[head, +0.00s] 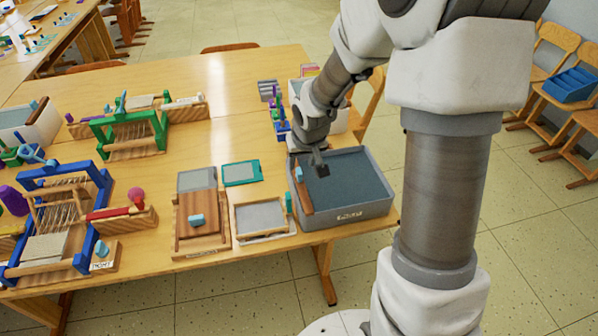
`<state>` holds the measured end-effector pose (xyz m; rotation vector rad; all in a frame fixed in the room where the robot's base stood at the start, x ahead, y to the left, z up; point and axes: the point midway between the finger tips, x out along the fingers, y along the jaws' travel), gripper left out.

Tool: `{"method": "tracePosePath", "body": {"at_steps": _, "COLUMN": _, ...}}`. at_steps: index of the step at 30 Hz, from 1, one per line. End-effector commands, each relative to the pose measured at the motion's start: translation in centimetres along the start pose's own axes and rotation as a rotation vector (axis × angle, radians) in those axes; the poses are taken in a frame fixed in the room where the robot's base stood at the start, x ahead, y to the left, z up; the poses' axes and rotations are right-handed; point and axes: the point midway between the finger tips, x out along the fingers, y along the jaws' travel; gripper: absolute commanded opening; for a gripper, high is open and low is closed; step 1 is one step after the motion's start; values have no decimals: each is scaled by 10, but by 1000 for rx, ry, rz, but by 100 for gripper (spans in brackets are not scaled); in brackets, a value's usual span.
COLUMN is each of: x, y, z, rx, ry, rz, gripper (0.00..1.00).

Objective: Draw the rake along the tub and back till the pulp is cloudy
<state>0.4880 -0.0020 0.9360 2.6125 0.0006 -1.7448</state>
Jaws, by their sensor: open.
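The grey tub (352,214) stands at the right front of the table, with dark blue-grey pulp (355,180) inside. Its surface looks even; I cannot tell how cloudy it is. The rake (304,197) appears as a brown wooden bar across the tub's left end, with a small light-blue handle (299,173). My gripper (321,171) points down over the left part of the tub, just right of the handle. It is open and appears empty and apart from the handle. Its exact height above the pulp is unclear.
Left of the tub lie a framed screen (262,234), a wooden press board (185,246) with a light-blue knob, and a teal-edged frame (242,172). A green loom (128,154) and blue loom (100,180) stand farther left.

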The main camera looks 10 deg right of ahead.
Motion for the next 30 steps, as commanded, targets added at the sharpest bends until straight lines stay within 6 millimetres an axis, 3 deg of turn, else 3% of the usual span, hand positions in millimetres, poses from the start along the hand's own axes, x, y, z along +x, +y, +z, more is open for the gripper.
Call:
{"method": "tracePosePath", "body": {"at_steps": 3, "x": 25, "y": -1, "z": 2, "rx": -1, "ry": -3, "rz": -1, "gripper": 48}}
{"method": "tracePosePath", "body": {"at_steps": 9, "x": 51, "y": 0, "z": 1, "rx": 0, "ry": -1, "rz": 0, "gripper": 48}}
{"method": "tracePosePath", "body": {"at_steps": 23, "x": 61, "y": 0, "z": 0, "rx": 0, "ry": 0, "rz": 0, "gripper": 48}}
{"method": "tracePosePath", "body": {"at_steps": 30, "x": 61, "y": 0, "z": 0, "rx": 0, "ry": 0, "rz": 0, "gripper": 6}}
